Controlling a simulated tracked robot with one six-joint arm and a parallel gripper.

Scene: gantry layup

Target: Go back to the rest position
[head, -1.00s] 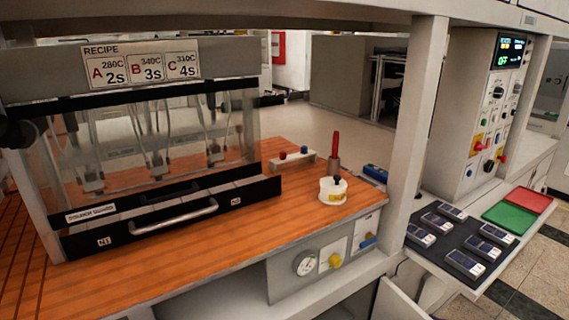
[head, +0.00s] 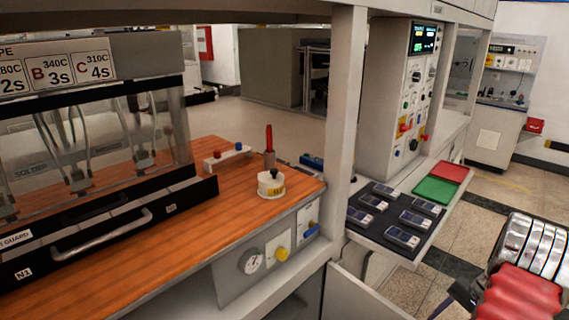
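My gripper's fingers do not show in the head view, so its opening and anything in it are hidden from me. A ribbed silver and red part shows at the lower right corner, cut off by the picture edge; I cannot tell which part it is. On the orange wooden bench (head: 150,250), a guarded station (head: 95,150) with a clear front stands at the left. A white round pot (head: 271,185) with a red-handled tool (head: 269,145) upright at it stands near the bench's right end.
A dark tray (head: 385,236) holds several small panels, beside a green pad (head: 434,190) and a red pad (head: 448,173). A control cabinet (head: 400,95) stands behind them. A white post (head: 346,130) rises at the bench corner. Tiled floor (head: 470,225) is open at right.

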